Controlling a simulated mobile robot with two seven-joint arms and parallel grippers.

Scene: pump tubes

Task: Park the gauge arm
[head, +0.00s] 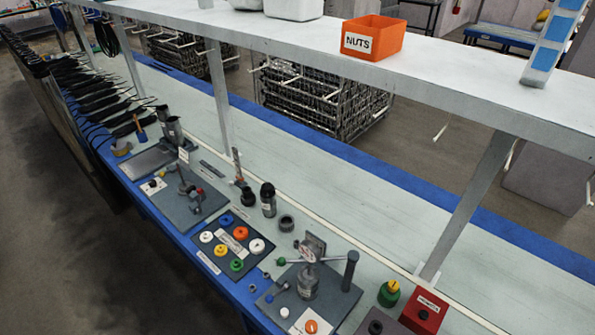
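A grey cylinder (308,283) stands below the gauge. A dark upright post (350,269) stands at the plate's right side, apart from the gauge. The exact joint of the arm is too small to make out. Neither of my grippers is in view.
A dark panel (224,262) with several coloured caps lies left of the gauge plate. A red box (428,304) and a green-and-yellow knob (389,293) stand right. A shelf (300,42) carrying an orange NUTS bin (372,42) overhangs the bench. The bench (330,205) behind is clear.

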